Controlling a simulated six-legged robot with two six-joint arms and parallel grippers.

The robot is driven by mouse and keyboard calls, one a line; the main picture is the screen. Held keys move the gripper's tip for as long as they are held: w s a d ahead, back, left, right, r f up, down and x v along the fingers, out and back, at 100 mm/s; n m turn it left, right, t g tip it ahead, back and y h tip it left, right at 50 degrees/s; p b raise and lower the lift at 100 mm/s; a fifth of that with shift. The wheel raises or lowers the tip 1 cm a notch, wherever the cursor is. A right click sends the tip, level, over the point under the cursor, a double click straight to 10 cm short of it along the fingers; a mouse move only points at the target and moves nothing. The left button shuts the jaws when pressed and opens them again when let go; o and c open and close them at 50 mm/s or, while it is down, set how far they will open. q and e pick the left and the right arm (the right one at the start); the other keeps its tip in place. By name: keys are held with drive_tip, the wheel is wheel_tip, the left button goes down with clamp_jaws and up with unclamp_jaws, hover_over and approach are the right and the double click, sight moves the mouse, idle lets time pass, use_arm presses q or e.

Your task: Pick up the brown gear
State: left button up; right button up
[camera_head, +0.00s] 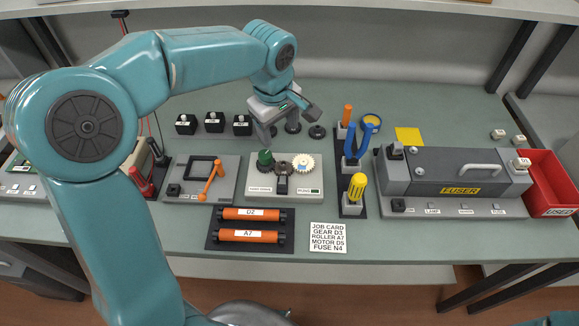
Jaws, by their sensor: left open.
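No gear that is clearly brown can be made out. On the grey gear plate (258,190) stand a cream toothed gear (304,161), a dark part (282,182) and a green knob-like part (265,158). Behind the plate, small dark round pieces stand on the table, one (317,132) in plain view and others partly hidden by my gripper; their colour is too dark to tell well. My left gripper (288,123) is open and empty, above these pieces at the back of the plate. My right gripper is out of view.
A tool rack with a blue-handled tool (357,138) and a yellow screwdriver (357,186) stands right of the plate. Beyond are the fuser unit (450,171) and a red bin (548,175). Orange rollers (250,236) and a job card (328,237) lie in front.

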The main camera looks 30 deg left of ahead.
use_arm(q)
approach(281, 165)
drive_tip(key=f, duration=0.3)
drive_tip(key=shift+w+a, duration=0.1)
drive_tip(key=shift+w, duration=0.3)
drive_tip(key=shift+f, duration=0.3)
drive_tip(key=shift+s+a+f+p, duration=0.15)
drive_tip(key=shift+f+p, duration=0.15)
drive_tip(key=f, duration=0.2)
drive_tip(key=f+p, duration=0.1)
drive_tip(key=f, duration=0.1)
drive_tip(key=shift+w, duration=0.4)
drive_tip(key=shift+w+f, duration=0.15)
drive_tip(key=shift+f, duration=0.15)
drive_tip(key=shift+s, duration=0.2)
drive_tip(key=shift+c, duration=0.4)
drive_tip(key=shift+w, duration=0.15)
drive_tip(key=c, duration=1)
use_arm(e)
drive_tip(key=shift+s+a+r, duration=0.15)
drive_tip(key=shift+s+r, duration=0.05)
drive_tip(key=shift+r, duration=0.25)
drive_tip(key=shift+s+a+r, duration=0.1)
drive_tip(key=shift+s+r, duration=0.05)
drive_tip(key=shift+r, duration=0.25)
